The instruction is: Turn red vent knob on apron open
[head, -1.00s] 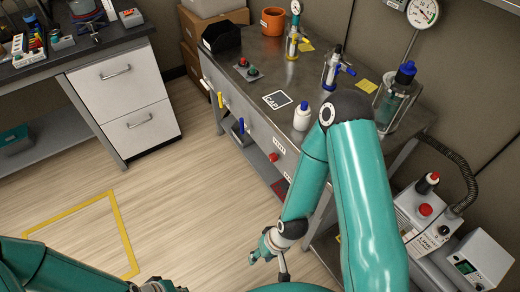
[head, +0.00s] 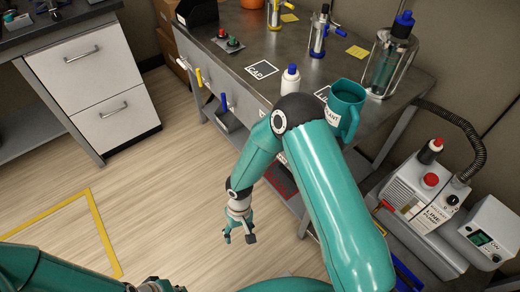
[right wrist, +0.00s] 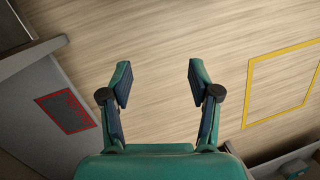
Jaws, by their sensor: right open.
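The red vent knob is not visible now; my right arm covers that stretch of the bench's front apron (head: 247,118). A yellow handle (head: 198,78) and a blue handle (head: 223,102) show on the apron to its left. My right gripper (head: 240,238) is open and empty, pointing down over the floor in front of the bench, well below the apron. Its two spread fingers also show in the right wrist view (right wrist: 160,78), with only floor between them. My left gripper (head: 162,286) shows partly at the bottom edge; its fingers are unclear.
The bench top (head: 290,52) holds a white bottle (head: 290,82), a teal mug (head: 345,108) and a glass vessel (head: 388,68). A pump unit (head: 420,190) stands at right. A red-framed panel (right wrist: 65,110) lies under the bench. Open floor (head: 150,190) lies left.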

